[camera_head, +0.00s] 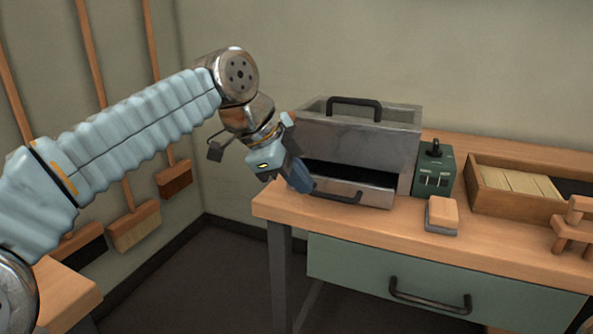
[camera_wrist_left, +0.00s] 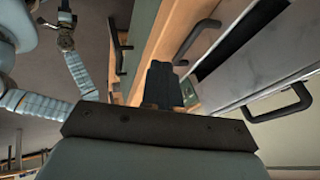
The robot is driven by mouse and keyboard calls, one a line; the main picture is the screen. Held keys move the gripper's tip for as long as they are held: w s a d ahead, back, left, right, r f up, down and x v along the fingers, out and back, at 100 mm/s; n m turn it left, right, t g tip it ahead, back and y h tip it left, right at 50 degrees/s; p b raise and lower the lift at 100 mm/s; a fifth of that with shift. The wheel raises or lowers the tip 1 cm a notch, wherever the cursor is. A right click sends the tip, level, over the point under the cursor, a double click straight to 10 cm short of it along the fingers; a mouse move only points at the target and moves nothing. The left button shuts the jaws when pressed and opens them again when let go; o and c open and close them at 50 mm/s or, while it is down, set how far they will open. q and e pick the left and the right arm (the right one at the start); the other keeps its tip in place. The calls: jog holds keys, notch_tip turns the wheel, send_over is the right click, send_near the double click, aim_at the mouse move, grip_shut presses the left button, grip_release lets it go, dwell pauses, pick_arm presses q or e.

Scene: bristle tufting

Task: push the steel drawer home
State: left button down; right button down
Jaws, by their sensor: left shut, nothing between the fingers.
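The steel drawer (camera_head: 372,192) is partly pulled out of the low front of the steel cabinet (camera_head: 350,139) on the bench. Its dark inside shows behind the front, which has a black bar handle (camera_head: 338,197). My left gripper (camera_head: 300,178) is shut and empty at the drawer front's left end; I cannot tell whether it touches. In the left wrist view its fingers (camera_wrist_left: 163,84) are together, near the drawer handle (camera_wrist_left: 196,42). My right gripper (camera_wrist_left: 66,18) seems to show small at the upper left of the left wrist view; its jaws are unclear.
The cabinet has a black top handle (camera_head: 353,102). A green switch box (camera_head: 433,172), a wood-topped block (camera_head: 441,214) and a wooden tray (camera_head: 485,196) stand to its right. Below is a green bench drawer (camera_head: 360,264). Brushes (camera_head: 136,226) hang on the left wall.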

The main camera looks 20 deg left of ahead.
aim_at(335, 182)
pick_arm(q)
jog(key=w+f, duration=0.1)
jog(key=w+d+f, duration=0.1)
jog(key=w+f, duration=0.1)
jog(key=w+d+f, duration=0.1)
jog(key=w+f, duration=0.1)
jog(key=shift+f, duration=0.1)
jog(key=shift+w+f, duration=0.2)
jog(key=shift+w, duration=0.45)
